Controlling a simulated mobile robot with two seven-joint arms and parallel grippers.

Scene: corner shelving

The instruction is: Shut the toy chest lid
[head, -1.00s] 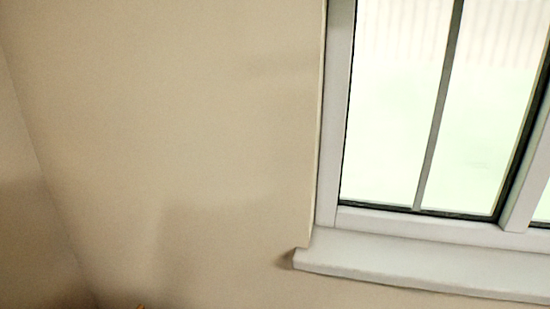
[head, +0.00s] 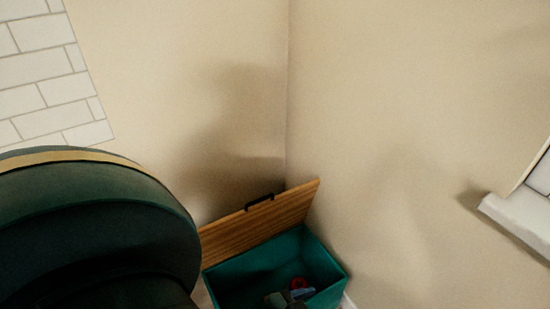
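The toy chest (head: 323,261) is a teal box low in the corner of the room, at the bottom middle of the head view. Its wooden lid (head: 285,211) stands open, tilted up at the back of the box. A dark handle (head: 259,201) sits on the lid's upper edge. Inside the chest are a few toys, among them a red one (head: 299,284) and greyish pieces. The bottom of the chest is cut off by the frame.
A large dark green rounded object (head: 95,220) with a tan band fills the lower left and covers the area left of the chest. White tiles (head: 45,80) are on the left wall. A window sill (head: 520,215) juts out at the right edge.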

